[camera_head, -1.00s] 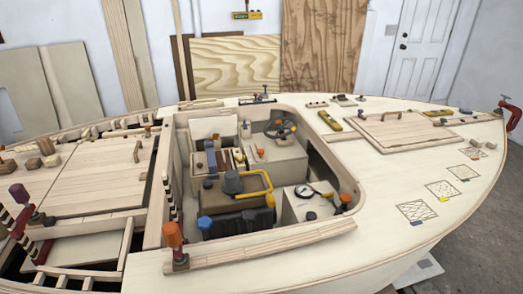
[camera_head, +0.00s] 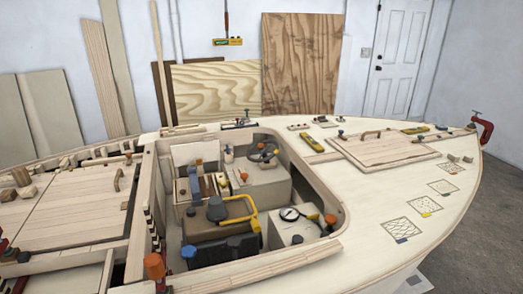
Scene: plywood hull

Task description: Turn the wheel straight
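The wheel (camera_head: 262,152) is a small dark steering wheel at the back of the open cockpit well. It stands by a pale box-shaped console (camera_head: 262,188). An orange knob shows near it, on the console's left part. The wheel is too small here to tell exactly how it is turned. Neither of my grippers shows in this view.
An orange-handled clamp (camera_head: 155,267) stands at the near left rim. A red clamp (camera_head: 482,131) grips the bow. The right deck has free room.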

